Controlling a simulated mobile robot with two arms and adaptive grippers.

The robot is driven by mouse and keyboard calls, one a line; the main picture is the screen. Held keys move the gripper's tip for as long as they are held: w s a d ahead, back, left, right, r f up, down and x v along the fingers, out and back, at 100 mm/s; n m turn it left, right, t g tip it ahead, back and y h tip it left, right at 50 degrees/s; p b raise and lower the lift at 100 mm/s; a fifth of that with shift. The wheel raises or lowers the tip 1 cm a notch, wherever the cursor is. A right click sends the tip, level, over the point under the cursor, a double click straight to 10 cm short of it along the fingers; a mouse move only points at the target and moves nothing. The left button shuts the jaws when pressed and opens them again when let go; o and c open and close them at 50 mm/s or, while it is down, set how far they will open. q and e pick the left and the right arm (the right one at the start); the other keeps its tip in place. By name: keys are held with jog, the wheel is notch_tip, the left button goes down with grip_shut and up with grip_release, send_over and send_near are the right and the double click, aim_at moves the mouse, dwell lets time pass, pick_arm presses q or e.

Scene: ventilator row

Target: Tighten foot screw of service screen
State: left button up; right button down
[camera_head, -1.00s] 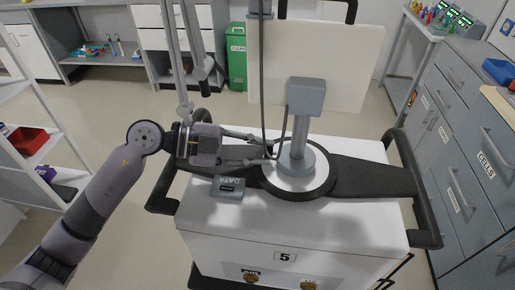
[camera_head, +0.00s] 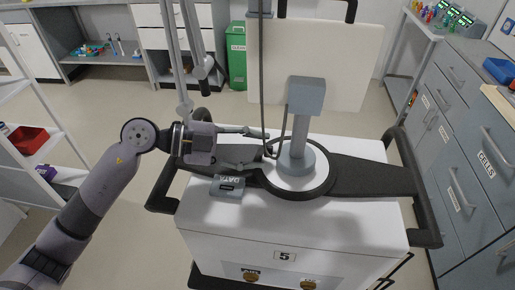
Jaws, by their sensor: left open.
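The service screen (camera_head: 312,65) is a pale panel seen from behind, on a grey post (camera_head: 300,130) with a grey block behind the panel. Its round grey foot (camera_head: 296,162) stands on a white disc with a black rim, on top of the white cart. My left gripper (camera_head: 266,150) comes in from the left, level with the foot. Its two fingers are spread and the tips are at the left side of the foot. A small dark part (camera_head: 271,152), perhaps the foot screw, shows between the tips; contact cannot be told. My right gripper is not in view.
A grey DATA box (camera_head: 228,187) sits on the cart under my left gripper. A dark cable (camera_head: 262,85) hangs close to the fingertips. Black handles (camera_head: 425,238) flank the white cart (camera_head: 370,225). Grey drawers (camera_head: 460,180) stand at right, a green bin (camera_head: 237,55) behind.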

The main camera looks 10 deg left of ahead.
pick_arm(q)
jog(key=v, duration=0.7)
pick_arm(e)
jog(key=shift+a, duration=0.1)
pick_arm(q)
jog(key=shift+d+r, duration=0.1)
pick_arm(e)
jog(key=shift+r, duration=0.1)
